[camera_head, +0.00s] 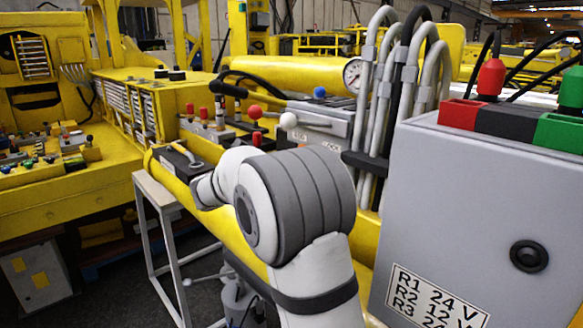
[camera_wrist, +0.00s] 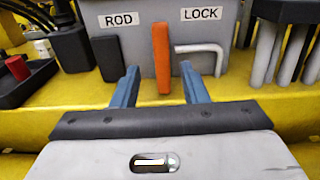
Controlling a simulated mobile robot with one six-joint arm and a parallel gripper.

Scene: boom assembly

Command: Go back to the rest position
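In the wrist view my gripper (camera_wrist: 160,69) is open, its two blue-grey fingers apart. An upright orange bar (camera_wrist: 161,45) shows between the fingertips, with a gap on either side. Behind it is a grey box face (camera_wrist: 144,36) with labels ROD and LOCK. A black block (camera_wrist: 108,58) is left of the bar and a bent light-grey rod (camera_wrist: 203,48) right of it. In the head view my white and grey arm fills the middle, and I cannot make out the fingers.
A grey cabinet (camera_head: 482,215) stands close at the right of my arm. Bent grey pipes (camera_head: 368,75) rise behind it. Lever knobs, red (camera_head: 254,112) and white (camera_head: 288,121), stand just beyond my arm. A metal stand (camera_head: 163,235) is at the left, with dark floor beside it.

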